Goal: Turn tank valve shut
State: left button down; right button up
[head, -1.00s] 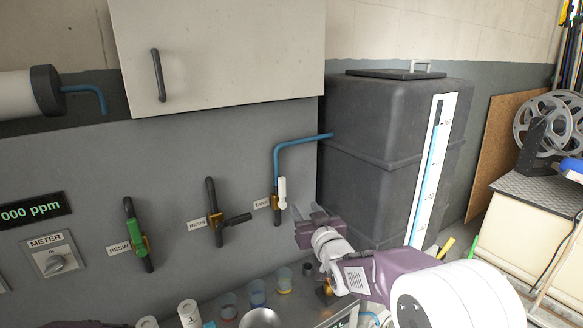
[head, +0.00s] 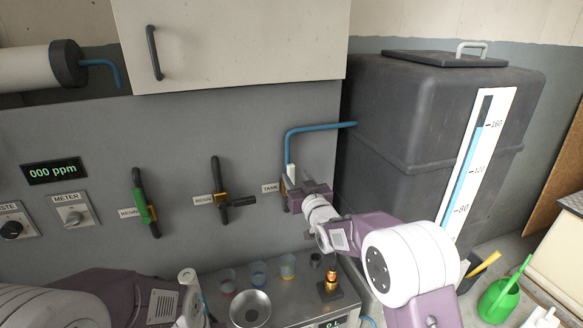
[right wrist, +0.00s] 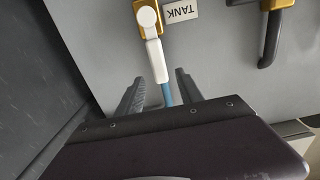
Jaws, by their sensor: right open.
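The tank valve (right wrist: 152,28) is on the grey wall panel beside the TANK label (right wrist: 180,12). It has a brass body and a white lever, which points up along the blue pipe in the head view (head: 291,172). My right gripper (head: 293,190) is at the valve and partly covers it. In the right wrist view my right gripper (right wrist: 159,88) is open, with the end of the white lever between its two fingers and a gap on each side. My left arm shows at the lower left of the head view, but its gripper cannot be made out.
The dark tank (head: 430,120) stands close on the right. Below are several cups, a metal bowl (head: 250,308) and a small brass object (head: 331,282) on a steel bench.

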aim_at(292, 171)
jog(key=p+x, duration=0.1)
jog(key=x, duration=0.3)
jog(key=shift+w+a, duration=0.15)
jog(key=shift+w, duration=0.2)
jog(key=shift+w+a, duration=0.25)
jog(key=shift+w, duration=0.05)
jog(key=shift+d, duration=0.1)
jog(key=shift+d, duration=0.1)
jog(key=shift+c, duration=1)
grip_shut()
